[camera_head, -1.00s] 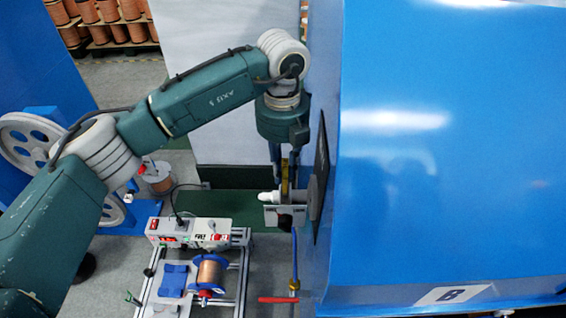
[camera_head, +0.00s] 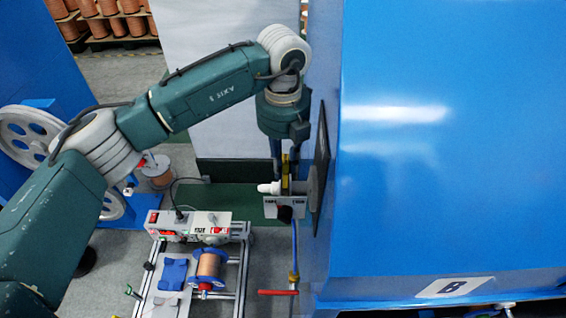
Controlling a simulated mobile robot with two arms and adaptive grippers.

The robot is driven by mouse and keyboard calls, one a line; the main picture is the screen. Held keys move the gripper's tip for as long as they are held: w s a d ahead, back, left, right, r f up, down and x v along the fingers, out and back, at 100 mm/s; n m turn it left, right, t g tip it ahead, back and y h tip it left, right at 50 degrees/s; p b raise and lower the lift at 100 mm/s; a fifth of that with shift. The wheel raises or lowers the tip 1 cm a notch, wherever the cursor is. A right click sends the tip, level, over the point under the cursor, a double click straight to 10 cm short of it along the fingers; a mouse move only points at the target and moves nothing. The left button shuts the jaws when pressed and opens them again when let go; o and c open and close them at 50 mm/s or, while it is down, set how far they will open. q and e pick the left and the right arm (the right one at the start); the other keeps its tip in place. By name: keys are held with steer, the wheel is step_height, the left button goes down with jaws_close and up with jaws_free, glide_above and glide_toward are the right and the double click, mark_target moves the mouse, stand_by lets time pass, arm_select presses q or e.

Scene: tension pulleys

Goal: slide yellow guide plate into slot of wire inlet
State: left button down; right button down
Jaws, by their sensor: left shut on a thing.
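The yellow guide plate (camera_head: 285,167) shows as a narrow upright strip between the fingers of my left gripper (camera_head: 283,172). The gripper points down and is shut on the plate. The wire inlet (camera_head: 284,207) is a light grey bracket with a white cylinder at its left and a dark knob at its front, beside the blue machine wall. The plate is right above and behind the bracket's front face. The slot is hidden, and I cannot tell whether the plate's lower end is in it. My right gripper is not in view.
The large blue machine (camera_head: 440,150) fills the right side. A spooling bench (camera_head: 200,270) with a copper spool (camera_head: 208,268) stands below left. A red-handled valve (camera_head: 278,292) on a blue hose hangs below the inlet. White wheels (camera_head: 30,135) stand far left.

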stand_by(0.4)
arm_select(q)
steer(key=shift+f, duration=0.1)
stand_by(0.7)
steer(key=shift+b, duration=0.5)
steer(key=shift+f+b, duration=1.6)
steer(key=shift+f, duration=0.15)
steer(key=shift+b, duration=0.3)
steer(key=shift+f, duration=0.15)
